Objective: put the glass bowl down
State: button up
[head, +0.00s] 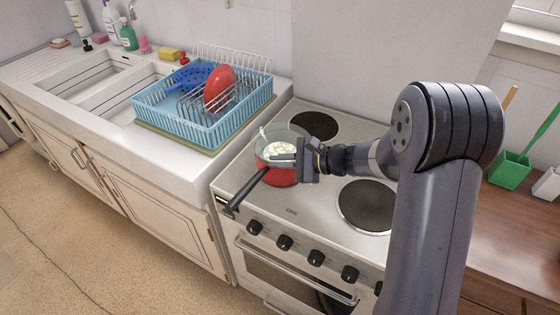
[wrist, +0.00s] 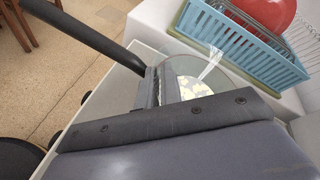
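The clear glass bowl (head: 268,133) is over the red pan (head: 282,177) on the stove, with pale pieces showing inside it. In the wrist view the bowl (wrist: 229,66) lies just beyond my fingertips, with a pale utensil-like thing leaning at its rim. My gripper (head: 283,157) is at the bowl's near right side, and its fingers (wrist: 161,86) look closed together on the bowl's wall. The pan's black handle (head: 249,188) points to the front left. I cannot tell whether the bowl touches the pan.
The stove top (head: 290,214) has dark hotplates behind (head: 314,126) and to the right (head: 367,206) of the pan. A blue dish rack (head: 207,128) with a red dish (head: 220,88) stands on the sink counter to the left. A wooden counter (head: 520,225) is at right.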

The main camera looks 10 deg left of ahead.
jog(key=shift+o, duration=1.2)
jog(key=shift+s+d+f, duration=0.1)
jog(key=shift+s+f, duration=0.1)
jog(key=shift+f, duration=0.45)
jog(key=shift+r+p, duration=0.85)
jog(key=shift+p, duration=0.25)
jog(key=b+v, duration=0.2)
jog(key=v, duration=0.9)
jog(key=shift+w+d+r, duration=0.15)
jog(key=shift+d+r, duration=0.1)
jog(key=shift+d, duration=0.1)
jog(key=shift+a, duration=0.15)
